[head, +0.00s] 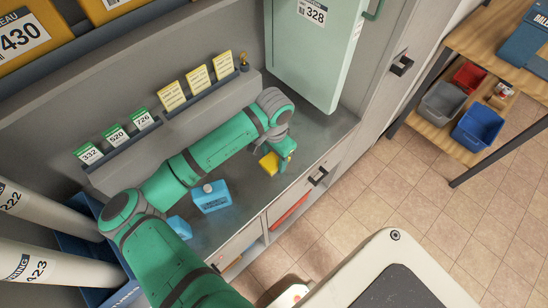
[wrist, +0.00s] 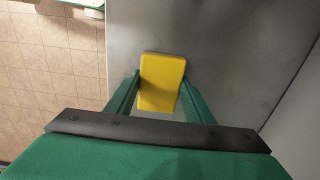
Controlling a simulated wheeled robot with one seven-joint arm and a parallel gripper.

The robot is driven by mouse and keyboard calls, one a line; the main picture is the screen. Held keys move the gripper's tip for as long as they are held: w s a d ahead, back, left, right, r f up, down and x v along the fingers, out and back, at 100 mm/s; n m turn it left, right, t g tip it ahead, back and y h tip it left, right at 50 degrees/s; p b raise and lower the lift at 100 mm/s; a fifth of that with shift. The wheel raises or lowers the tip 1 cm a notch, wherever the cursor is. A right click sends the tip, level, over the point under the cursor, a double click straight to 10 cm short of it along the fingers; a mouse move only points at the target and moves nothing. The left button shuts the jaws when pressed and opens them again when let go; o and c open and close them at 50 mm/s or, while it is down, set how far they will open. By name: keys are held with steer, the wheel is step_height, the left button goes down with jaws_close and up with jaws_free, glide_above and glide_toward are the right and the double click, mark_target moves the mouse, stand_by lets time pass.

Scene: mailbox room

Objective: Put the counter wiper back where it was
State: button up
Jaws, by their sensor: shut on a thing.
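The counter wiper is a yellow block (head: 269,163), seen in the head view near the front edge of the grey counter (head: 240,213). It also shows in the wrist view (wrist: 162,82), between the two green fingers of my gripper (wrist: 160,95). My gripper (head: 283,163) is shut on it, low over the counter. I cannot tell whether the wiper touches the counter surface.
A ledge with yellow cards (head: 198,80) and green-topped cards (head: 115,135) runs along the back. A pale green door (head: 313,50) stands at the counter's right end. Bins (head: 478,128) sit on a wooden shelf at right.

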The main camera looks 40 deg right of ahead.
mark_target(274, 159)
steer(key=shift+a+f, duration=0.1)
steer(key=shift+f, duration=0.1)
steer(key=o, duration=1.5)
steer(key=shift+f, duration=0.1)
steer(key=shift+s, duration=0.1)
step_height(274, 159, up, 13)
steer(key=shift+f, duration=0.15)
